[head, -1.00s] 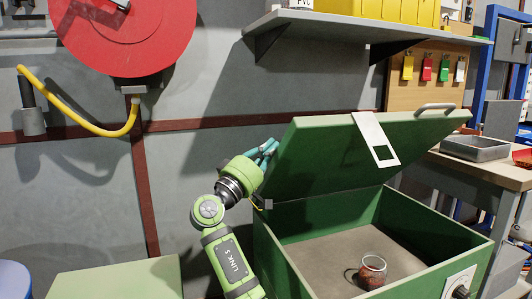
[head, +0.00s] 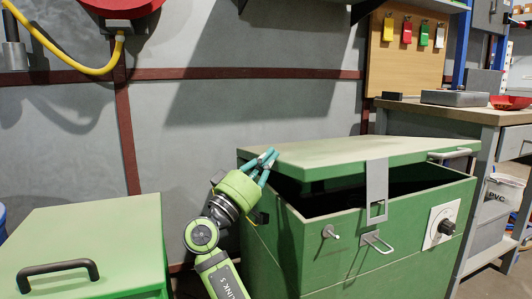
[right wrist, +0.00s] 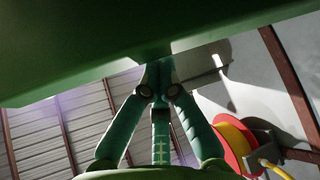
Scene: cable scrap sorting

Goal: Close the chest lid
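The green chest (head: 345,262) stands at the centre right. Its lid (head: 335,151) is nearly down, with a dark gap at the front and right showing the interior. A grey hasp plate (head: 377,188) hangs from the lid's front edge above a wire staple (head: 377,243) on the chest front. My right gripper (head: 263,162) is at the lid's left edge. In the right wrist view its teal fingers (right wrist: 160,82) are drawn together at the tips, with nothing seen between them, close under the green lid (right wrist: 110,40); contact is unclear. My left gripper is out of view.
A green box with a black handle (head: 58,272) stands at the lower left. A workbench (head: 450,108) with a grey tray (head: 455,97) is behind right. A knob (head: 446,227) and a peg (head: 331,232) stick out from the chest front.

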